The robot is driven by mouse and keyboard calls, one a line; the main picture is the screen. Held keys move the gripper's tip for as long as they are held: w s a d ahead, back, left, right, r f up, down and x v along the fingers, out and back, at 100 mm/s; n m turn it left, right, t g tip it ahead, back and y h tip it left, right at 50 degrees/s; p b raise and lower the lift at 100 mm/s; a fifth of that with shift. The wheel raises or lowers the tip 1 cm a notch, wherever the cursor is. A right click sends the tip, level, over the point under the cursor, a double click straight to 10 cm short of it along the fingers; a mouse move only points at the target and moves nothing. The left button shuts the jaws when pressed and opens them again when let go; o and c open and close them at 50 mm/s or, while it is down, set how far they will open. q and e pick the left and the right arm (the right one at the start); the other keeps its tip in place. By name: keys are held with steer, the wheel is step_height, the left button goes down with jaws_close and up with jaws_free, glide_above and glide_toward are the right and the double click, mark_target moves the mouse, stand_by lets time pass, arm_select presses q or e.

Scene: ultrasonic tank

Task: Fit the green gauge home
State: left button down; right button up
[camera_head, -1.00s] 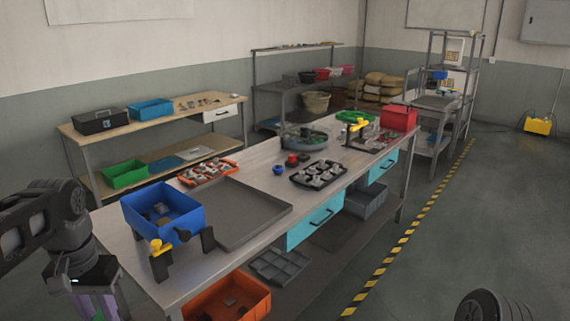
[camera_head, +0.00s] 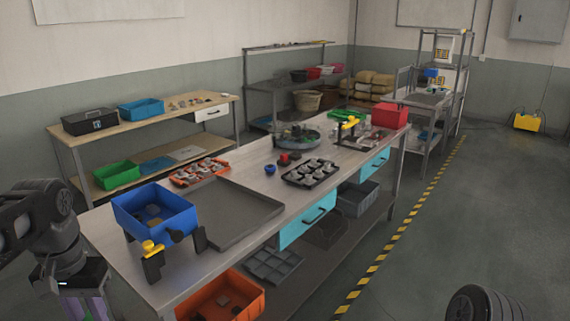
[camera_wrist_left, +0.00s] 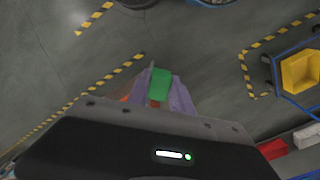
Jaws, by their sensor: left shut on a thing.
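My left gripper (camera_wrist_left: 158,92) has pale purple fingers and is shut on the green gauge (camera_wrist_left: 161,82), a small green block in the left wrist view. Bare floor shows behind it there, so it is held in the air. In the head view the left gripper (camera_head: 88,305) is at the bottom left, off the near left end of the steel workbench (camera_head: 112,245); its fingertips are cut off by the frame edge. My right gripper is out of view. I cannot tell which place the gauge fits.
The workbench bears a blue bin (camera_head: 180,222), a yellow-topped black clamp (camera_head: 152,262), a grey tray (camera_head: 262,207), an orange rack (camera_head: 182,180), a dark tray of metal parts (camera_head: 330,176) and a round grey tub (camera_head: 292,140). An orange bin (camera_head: 258,305) sits below.

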arm_select(q)
steer(key=w+d+f+m+b, duration=0.1)
steer(key=w+d+f+b, duration=0.3)
steer(key=w+d+f, duration=0.8)
step_height(320, 180, down, 3)
steer(key=d, duration=0.3)
steer(key=shift+r, duration=0.2)
